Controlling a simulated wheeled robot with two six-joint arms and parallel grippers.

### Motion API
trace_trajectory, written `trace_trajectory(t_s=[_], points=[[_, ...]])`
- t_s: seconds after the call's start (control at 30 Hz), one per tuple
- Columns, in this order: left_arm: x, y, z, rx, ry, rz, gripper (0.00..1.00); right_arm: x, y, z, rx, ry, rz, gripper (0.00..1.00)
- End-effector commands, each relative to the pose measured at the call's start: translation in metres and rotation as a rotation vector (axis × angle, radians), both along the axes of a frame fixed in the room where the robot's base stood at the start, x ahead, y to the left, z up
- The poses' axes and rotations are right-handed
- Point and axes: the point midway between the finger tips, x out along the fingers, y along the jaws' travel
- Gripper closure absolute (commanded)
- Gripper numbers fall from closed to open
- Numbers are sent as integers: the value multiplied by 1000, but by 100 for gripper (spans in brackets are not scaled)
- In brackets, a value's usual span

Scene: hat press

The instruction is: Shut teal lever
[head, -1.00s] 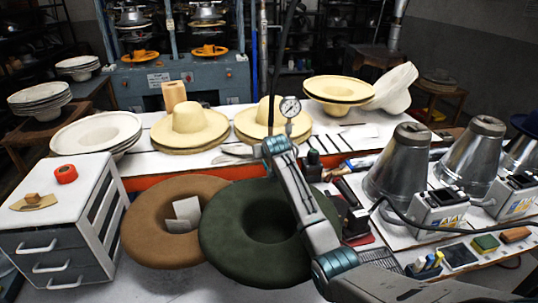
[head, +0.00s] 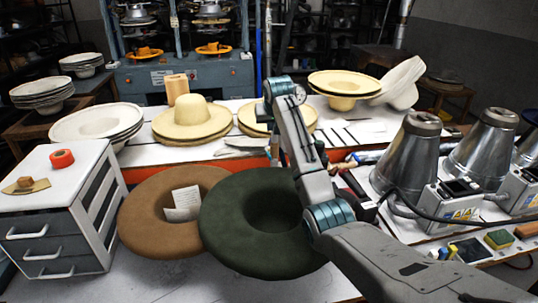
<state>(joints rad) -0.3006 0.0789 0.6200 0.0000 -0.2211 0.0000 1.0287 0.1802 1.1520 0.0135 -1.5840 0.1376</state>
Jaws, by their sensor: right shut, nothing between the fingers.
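I cannot clearly make out a teal lever in the head view. The teal bands that show are joints of my own right arm. My right gripper (head: 273,132) is mostly hidden at the far end of this arm, near the back table's front edge. It is shut and empty. I cannot tell whether it touches anything. My left gripper is out of view.
A dark green hat form (head: 232,240) and a brown one (head: 150,220) with a paper stand in front. Metal cones (head: 405,150) and control boxes (head: 450,202) crowd the right. Straw hats (head: 190,122) line the white table. A drawer cabinet (head: 55,215) stands at left.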

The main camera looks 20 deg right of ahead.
Motion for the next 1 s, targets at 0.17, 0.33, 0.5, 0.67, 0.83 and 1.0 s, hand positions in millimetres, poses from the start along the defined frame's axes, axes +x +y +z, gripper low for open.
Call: trace_trajectory(t_s=[0.17,0.33,0.5,0.67,0.83,1.0], points=[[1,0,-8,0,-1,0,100,3,-1,9,19,60,6,100],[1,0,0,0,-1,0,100,10,-3,-2,21,68,6,100],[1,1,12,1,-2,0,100,26,-7,-30,21,68,6,100],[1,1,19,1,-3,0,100,41,-10,-55,21,67,6,100],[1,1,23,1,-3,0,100,52,-13,-75,20,65,6,100],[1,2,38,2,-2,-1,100,45,-11,-99,20,64,6,100]])
